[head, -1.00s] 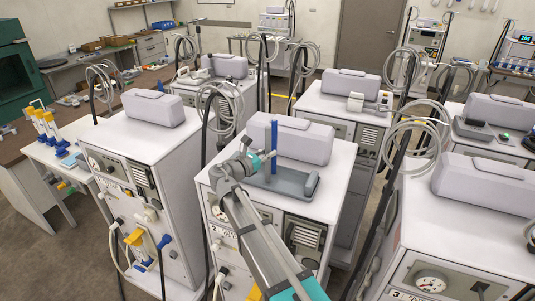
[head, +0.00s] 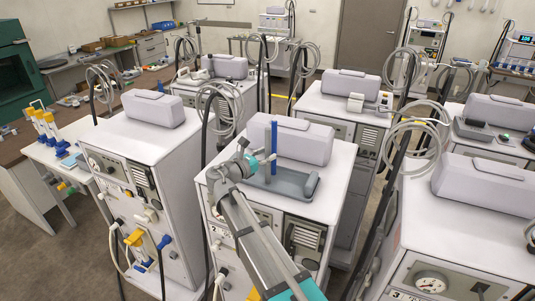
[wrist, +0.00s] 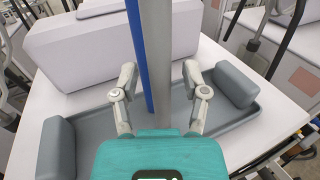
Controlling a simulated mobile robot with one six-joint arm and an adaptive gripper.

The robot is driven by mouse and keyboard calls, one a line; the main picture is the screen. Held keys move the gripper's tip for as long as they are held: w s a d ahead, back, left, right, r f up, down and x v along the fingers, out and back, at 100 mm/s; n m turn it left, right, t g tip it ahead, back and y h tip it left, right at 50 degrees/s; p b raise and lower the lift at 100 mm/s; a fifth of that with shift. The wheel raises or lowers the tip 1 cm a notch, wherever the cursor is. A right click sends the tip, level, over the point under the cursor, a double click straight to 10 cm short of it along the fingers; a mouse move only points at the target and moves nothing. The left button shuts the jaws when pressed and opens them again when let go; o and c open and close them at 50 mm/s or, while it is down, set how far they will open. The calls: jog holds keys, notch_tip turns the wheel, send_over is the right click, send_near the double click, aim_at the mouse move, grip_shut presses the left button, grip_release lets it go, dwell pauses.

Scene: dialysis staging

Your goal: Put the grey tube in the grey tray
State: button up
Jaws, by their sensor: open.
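The grey tray (head: 293,187) lies on top of the middle machine, with raised grey blocks at its ends; it also shows in the wrist view (wrist: 92,124). In the wrist view a grey upright tube (wrist: 172,50) stands between the fingers of my open gripper (wrist: 160,94). A blue upright strip (wrist: 139,50) shows along its left side. I cannot tell whether the fingers touch the tube.
A pale padded box (head: 304,141) sits behind the tray on the same machine. Other machines stand close on the left (head: 140,140) and right (head: 468,238). Coiled hoses on poles (head: 228,108) rise between them. The white top right of the tray is bare.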

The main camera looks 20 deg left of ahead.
jog(key=v, duration=1.1)
jog(key=shift+s, duration=0.1)
dwell(0.5)
